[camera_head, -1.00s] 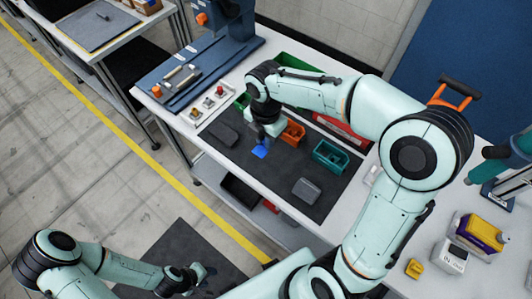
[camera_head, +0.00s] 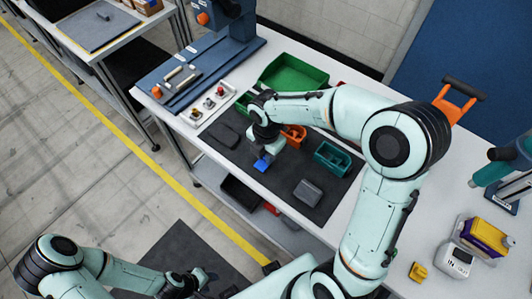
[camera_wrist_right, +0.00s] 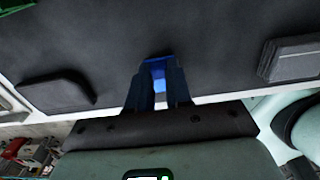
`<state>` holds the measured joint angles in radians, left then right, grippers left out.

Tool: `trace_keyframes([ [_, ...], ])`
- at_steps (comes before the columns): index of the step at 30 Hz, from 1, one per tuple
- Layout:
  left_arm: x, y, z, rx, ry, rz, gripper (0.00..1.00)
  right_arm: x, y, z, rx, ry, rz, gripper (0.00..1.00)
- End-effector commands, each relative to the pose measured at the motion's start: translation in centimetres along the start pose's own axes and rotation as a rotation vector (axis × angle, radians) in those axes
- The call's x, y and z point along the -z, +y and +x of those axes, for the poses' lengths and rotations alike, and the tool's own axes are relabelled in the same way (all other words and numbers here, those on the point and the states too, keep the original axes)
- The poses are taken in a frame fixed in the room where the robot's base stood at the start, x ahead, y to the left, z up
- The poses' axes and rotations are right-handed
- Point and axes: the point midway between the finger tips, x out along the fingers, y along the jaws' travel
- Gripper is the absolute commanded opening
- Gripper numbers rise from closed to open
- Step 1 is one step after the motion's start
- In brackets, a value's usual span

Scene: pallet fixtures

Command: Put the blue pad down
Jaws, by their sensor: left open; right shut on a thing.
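The blue pad (camera_head: 262,165) is over the near part of the dark mat (camera_head: 262,191) on the workbench. My right gripper (camera_head: 265,157) is shut on it from above. In the right wrist view the blue pad (camera_wrist_right: 158,78) shows between the two fingertips (camera_wrist_right: 158,88), with the dark mat behind it. I cannot tell whether the pad touches the mat. My left gripper (camera_head: 196,279) is open and empty, low at the bottom of the head view, away from the bench.
A dark block (camera_head: 224,135) lies left of the pad and a grey block (camera_head: 307,192) right of it. The mat between pad and grey block is clear.

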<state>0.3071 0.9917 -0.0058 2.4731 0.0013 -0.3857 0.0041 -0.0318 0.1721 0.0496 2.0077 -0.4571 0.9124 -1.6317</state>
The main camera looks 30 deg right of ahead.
Motion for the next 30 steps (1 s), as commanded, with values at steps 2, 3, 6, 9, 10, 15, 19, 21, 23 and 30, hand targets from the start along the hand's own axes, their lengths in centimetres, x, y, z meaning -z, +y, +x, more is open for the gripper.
trace_keyframes([
  [2,-0.1,-0.1,0.1,0.000,-0.001,0.000,0.43,0.0,0.0,0.2,0.001,0.000,0.000,0.32],
  [3,-0.1,-0.1,0.1,0.000,-0.001,0.000,0.43,0.0,0.0,0.2,0.001,0.000,0.000,0.45],
  [6,-0.1,-0.1,0.1,0.000,-0.001,0.000,0.43,0.0,0.0,0.2,0.001,0.000,0.000,0.45],
  [9,-0.1,-0.1,0.1,0.000,-0.001,0.000,0.43,0.0,0.0,0.2,0.001,0.000,0.000,0.45],
  [10,-0.1,-0.1,0.1,0.000,-0.001,0.000,0.43,0.0,0.0,0.2,0.001,0.000,0.000,0.45],
  [15,0.1,0.1,-0.3,-0.001,0.002,0.001,0.43,0.0,0.0,-0.7,-0.001,-0.001,0.000,0.45],
  [19,0.3,0.3,-0.6,-0.002,0.005,0.002,0.43,-0.1,0.1,-2.8,-0.005,-0.003,-0.001,0.45],
  [21,0.5,0.5,-0.9,-0.003,0.007,0.003,0.43,0.0,0.2,-4.3,-0.006,-0.002,0.000,0.45],
  [23,0.7,0.6,-1.1,-0.003,0.009,0.003,0.43,-0.1,0.2,-5.7,-0.007,-0.002,0.001,0.45],
  [30,1.2,1.1,-1.9,-0.006,0.017,0.006,0.43,0.0,0.1,-10.3,-0.004,-0.001,-0.001,0.45],
])
